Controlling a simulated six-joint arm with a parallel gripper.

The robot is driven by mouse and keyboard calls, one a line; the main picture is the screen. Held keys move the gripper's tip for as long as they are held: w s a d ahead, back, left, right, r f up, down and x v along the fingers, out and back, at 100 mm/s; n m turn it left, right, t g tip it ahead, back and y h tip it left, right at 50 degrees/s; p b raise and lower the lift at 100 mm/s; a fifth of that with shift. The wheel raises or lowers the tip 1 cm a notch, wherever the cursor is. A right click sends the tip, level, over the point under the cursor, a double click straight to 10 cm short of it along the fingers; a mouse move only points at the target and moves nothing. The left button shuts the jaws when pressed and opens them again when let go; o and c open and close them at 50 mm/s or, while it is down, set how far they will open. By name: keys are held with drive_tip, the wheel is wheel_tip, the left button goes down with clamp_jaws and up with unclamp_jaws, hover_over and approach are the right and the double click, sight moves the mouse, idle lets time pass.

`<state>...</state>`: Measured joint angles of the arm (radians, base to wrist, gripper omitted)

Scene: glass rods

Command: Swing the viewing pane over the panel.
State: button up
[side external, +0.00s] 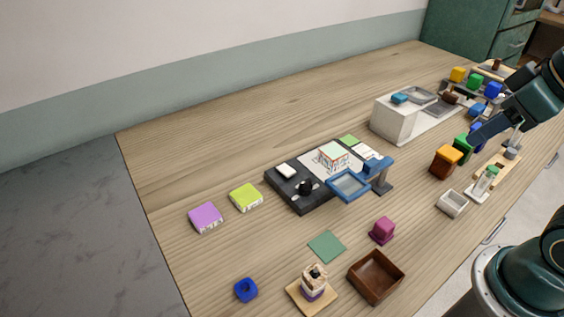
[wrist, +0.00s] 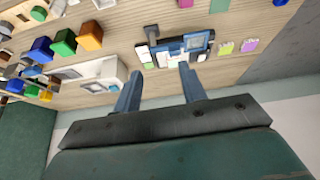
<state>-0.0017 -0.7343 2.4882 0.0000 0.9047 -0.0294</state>
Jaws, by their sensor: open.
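The viewing pane (side external: 349,185) is a clear sheet in a blue frame, joined to a blue arm and post (side external: 379,170) at the right of the panel. The dark panel (side external: 318,203) lies flat and carries a white block, a black knob and a white card with a drawing. In the side view the pane overlaps the panel's front right edge; how much lies above it is unclear. My gripper (side external: 474,138) is high at the right, well away from the pane. In the wrist view my gripper (wrist: 159,70) is open and empty, with the panel area beyond its fingers.
A white box (side external: 393,122) stands behind the panel. Orange (side external: 445,161) and green blocks sit below my gripper. A purple block (side external: 205,217), a lime block (side external: 246,197), a magenta block (side external: 382,230) and a brown tray (side external: 398,270) lie around the panel. The back left table is clear.

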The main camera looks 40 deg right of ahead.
drive_tip(key=w+n, duration=0.1)
drive_tip(key=n+g, duration=0.6)
drive_tip(key=n, duration=1.1)
hover_over(372, 162)
drive_tip(key=shift+d+f, duration=0.1)
drive_tip(key=shift+f, duration=1.2)
drive_tip(key=shift+f, duration=0.1)
wheel_tip(372, 162, down, 14)
drive_tip(key=shift+r, duration=0.2)
clamp_jaws()
